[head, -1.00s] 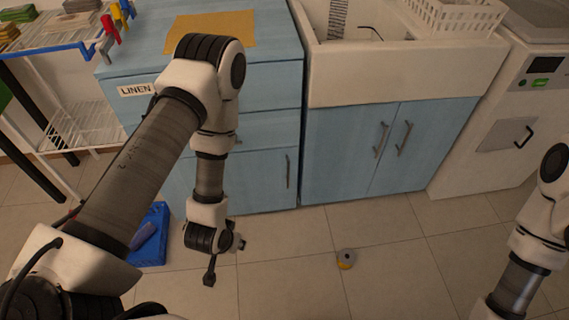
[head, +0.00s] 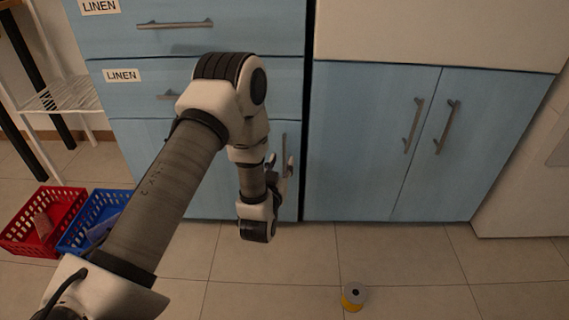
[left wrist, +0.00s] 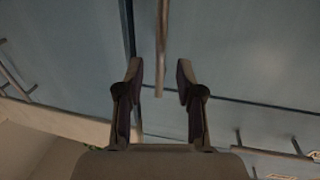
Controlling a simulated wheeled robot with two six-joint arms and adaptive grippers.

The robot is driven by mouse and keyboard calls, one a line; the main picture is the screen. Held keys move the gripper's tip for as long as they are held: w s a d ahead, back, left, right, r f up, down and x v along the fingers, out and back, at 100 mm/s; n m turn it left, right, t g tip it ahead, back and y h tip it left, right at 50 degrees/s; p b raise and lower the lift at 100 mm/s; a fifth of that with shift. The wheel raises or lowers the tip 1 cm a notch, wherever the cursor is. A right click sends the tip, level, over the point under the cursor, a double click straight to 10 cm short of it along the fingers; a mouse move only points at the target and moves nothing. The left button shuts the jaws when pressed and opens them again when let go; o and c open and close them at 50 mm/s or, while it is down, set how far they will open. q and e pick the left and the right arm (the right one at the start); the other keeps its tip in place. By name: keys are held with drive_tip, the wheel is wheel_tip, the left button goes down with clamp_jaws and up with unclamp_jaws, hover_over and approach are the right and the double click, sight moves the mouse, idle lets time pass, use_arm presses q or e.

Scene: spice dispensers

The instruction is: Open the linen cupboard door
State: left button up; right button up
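The linen cupboard door (head: 160,150) is the blue panel at the bottom of the left cabinet, below two drawers labelled LINEN. It looks closed, and my left arm hides part of it. Its upright grey bar handle (head: 284,145) is near its right edge. My left gripper (head: 279,167) is at the handle's lower part, with its fingers pointing at the door. In the left wrist view my left gripper (left wrist: 160,72) is open, and the handle (left wrist: 161,50) runs between the fingertips with a gap on each side. My right gripper is not in view.
A sink cabinet with two blue doors (head: 415,150) stands directly to the right. A yellow and grey round object (head: 353,296) lies on the floor. Red (head: 18,243) and blue (head: 72,236) baskets sit at the left. The floor before the doors is otherwise clear.

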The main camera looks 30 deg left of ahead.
sight(284, 156)
use_arm(q)
drive_tip(key=b+x, duration=0.1)
drive_tip(key=x, duration=0.3)
drive_tip(key=shift+w+a+f, duration=0.1)
drive_tip(key=shift+w, duration=0.05)
clamp_jaws()
